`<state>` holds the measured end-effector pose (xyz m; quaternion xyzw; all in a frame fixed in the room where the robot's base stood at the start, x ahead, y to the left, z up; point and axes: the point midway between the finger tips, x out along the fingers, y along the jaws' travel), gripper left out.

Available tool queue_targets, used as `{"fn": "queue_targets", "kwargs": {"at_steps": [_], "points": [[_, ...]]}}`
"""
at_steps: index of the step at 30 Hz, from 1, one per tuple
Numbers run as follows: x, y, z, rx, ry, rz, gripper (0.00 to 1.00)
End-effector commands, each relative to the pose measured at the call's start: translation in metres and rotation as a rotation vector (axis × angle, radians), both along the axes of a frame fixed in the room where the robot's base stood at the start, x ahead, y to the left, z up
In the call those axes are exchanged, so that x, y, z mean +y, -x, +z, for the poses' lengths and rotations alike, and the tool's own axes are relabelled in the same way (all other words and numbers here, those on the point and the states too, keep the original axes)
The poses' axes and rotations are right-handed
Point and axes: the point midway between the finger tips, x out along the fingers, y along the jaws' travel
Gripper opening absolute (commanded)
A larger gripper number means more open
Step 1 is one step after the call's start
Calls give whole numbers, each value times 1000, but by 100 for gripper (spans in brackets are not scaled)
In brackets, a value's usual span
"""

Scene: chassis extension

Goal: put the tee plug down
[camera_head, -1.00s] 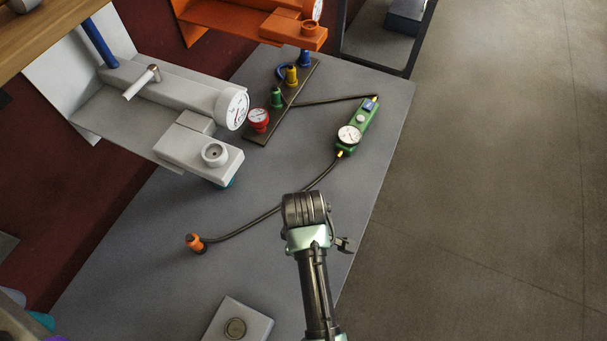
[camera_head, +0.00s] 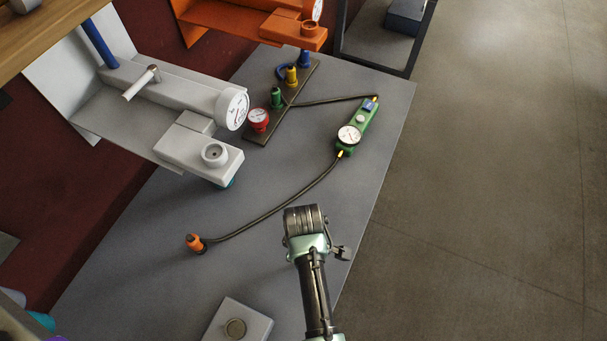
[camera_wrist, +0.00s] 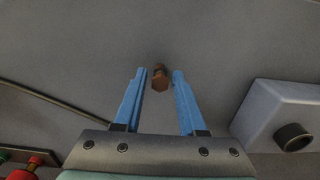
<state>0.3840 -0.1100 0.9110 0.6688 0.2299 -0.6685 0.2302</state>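The tee plug is most likely the small brown piece (camera_wrist: 159,78) with a hexagonal end in the wrist view, between the tips of the blue fingers. My gripper (camera_wrist: 160,74) is open. Narrow gaps show between the piece and both fingers. It appears to be at the grey tabletop, but I cannot tell whether it touches. In the head view my arm hides the fingers and this piece.
A cable with an orange plug (camera_head: 194,242) runs left of my arm from the green gauge unit (camera_head: 351,134). A light block (camera_head: 258,325) with a round socket, also in the wrist view (camera_wrist: 262,108), is close by. A grey fixture (camera_head: 180,152) overhangs the table's left.

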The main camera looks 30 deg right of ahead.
Motion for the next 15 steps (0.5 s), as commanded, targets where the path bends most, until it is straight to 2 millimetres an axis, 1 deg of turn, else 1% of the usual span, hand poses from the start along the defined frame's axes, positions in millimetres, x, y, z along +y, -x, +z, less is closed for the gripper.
{"fn": "queue_targets", "kwargs": {"at_steps": [10, 14, 15], "points": [[0, 0, 2, 0, 0, 0, 50], [0, 0, 11, -1, 0, 0, 50], [0, -1, 16, -3, 0, 0, 50]]}}
